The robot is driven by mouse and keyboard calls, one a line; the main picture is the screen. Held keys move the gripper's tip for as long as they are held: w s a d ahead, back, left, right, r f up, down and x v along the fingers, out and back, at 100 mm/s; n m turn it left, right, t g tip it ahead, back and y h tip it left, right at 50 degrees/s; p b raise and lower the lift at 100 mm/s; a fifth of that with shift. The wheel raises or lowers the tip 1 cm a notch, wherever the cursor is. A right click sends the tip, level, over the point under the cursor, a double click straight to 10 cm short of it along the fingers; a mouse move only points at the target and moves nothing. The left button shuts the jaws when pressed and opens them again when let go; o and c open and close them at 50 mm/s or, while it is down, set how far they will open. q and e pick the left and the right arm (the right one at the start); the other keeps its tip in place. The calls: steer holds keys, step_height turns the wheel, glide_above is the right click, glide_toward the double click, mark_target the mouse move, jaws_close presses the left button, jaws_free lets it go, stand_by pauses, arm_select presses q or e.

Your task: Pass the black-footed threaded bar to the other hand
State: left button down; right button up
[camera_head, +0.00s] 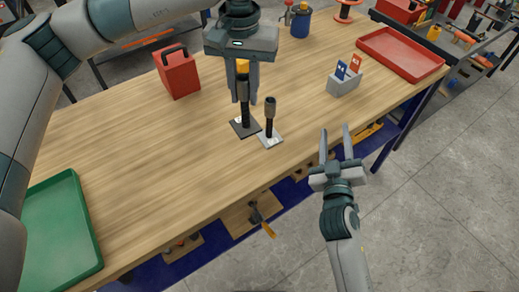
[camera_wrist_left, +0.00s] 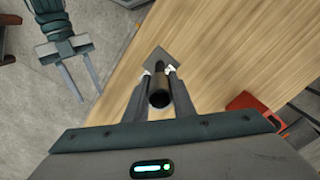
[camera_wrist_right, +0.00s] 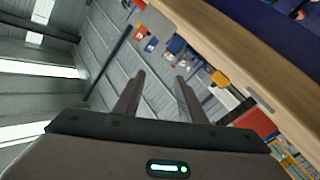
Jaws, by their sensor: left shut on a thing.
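The black-footed threaded bar (camera_head: 245,115) stands upright, its dark square foot (camera_head: 243,129) at or just above the wooden table; I cannot tell if it touches. My left gripper (camera_head: 244,99) reaches down from above and is shut on this bar. The left wrist view shows the bar (camera_wrist_left: 159,92) between the fingertips (camera_wrist_left: 158,72), its foot beyond them. A second bar (camera_head: 269,115) with a light grey foot (camera_head: 270,139) stands close to its right. My right gripper (camera_head: 335,131) is open and empty, off the table's front edge; its fingers (camera_wrist_right: 160,76) have nothing between them.
On the table (camera_head: 150,150) are a red box (camera_head: 177,73), a green tray (camera_head: 92,235), a grey holder (camera_head: 344,84) with blue and red cards, a blue container (camera_head: 300,24) and a red tray (camera_head: 400,55). Tools hang below the front edge. The table's left middle is clear.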

arm_select(q)
steer(key=shift+r, duration=0.1)
arm_select(e)
steer(key=s+a+r+y, duration=0.2)
steer(key=a+r, duration=0.1)
steer(key=a, duration=0.3)
steer(key=s+a+r+y, duration=0.1)
steer(key=s+a+r, duration=0.15)
steer(key=a, duration=0.25)
steer(key=m+y, duration=0.2)
steer(key=y, duration=0.2)
glide_toward(246, 113)
steer(key=shift+s+d+g, duration=0.2)
steer(key=shift+s+g, duration=0.1)
steer(key=shift+s, duration=0.2)
steer(key=shift+x, duration=6.05)
steer(key=shift+c, duration=0.6)
jaws_close()
arm_select(q)
steer(key=c, duration=1.4)
jaws_free()
arm_select(e)
steer(key=shift+r, duration=0.15)
